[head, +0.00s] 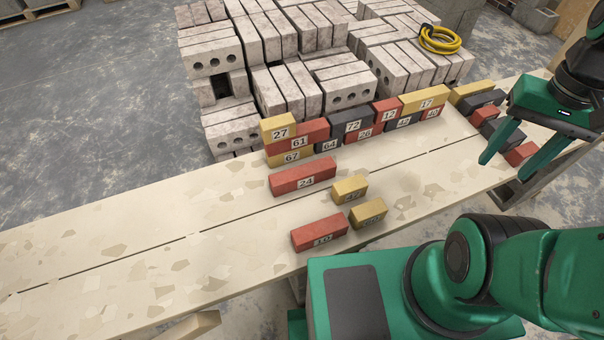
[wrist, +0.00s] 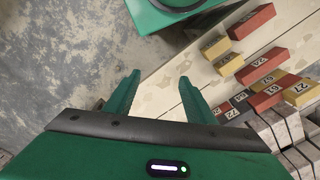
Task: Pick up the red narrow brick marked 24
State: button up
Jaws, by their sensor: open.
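The red narrow brick marked 24 (head: 303,176) lies flat and alone on the plank bench (head: 150,240), in front of the brick row. In the wrist view it shows at the right (wrist: 262,66). My gripper (head: 505,168) is open and empty at the bench's right end, well to the right of this brick and above the surface. In the wrist view my gripper's fingers (wrist: 160,77) point up the picture with nothing between them.
A two-layer row of numbered bricks, with a yellow 27 (head: 278,128) on top, stands behind brick 24. Two small yellow bricks (head: 350,188) and a red brick marked 10 (head: 320,234) lie in front. Grey blocks (head: 210,50) are stacked behind. The bench's left side is clear.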

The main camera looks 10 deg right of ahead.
jog(key=shift+o, duration=0.2)
jog(key=shift+a+r+n, duration=0.15)
jog(key=shift+r+n, duration=0.05)
jog(key=shift+n, duration=0.1)
jog(key=w+a+f+n, duration=0.2)
jog(key=w+n, duration=0.2)
jog(key=w, duration=0.1)
jog(key=w+a+f+n, duration=0.2)
jog(key=w+a+n, duration=0.1)
jog(key=w+n, duration=0.15)
jog(key=n+g+y, duration=0.1)
jog(key=n+y, duration=0.3)
jog(key=n, duration=1.4)
send_near(304, 170)
jog(key=x, duration=0.4)
jog(key=shift+w+a+f, duration=0.1)
jog(key=shift+w+f, duration=0.05)
jog(key=shift+x, duration=3.15)
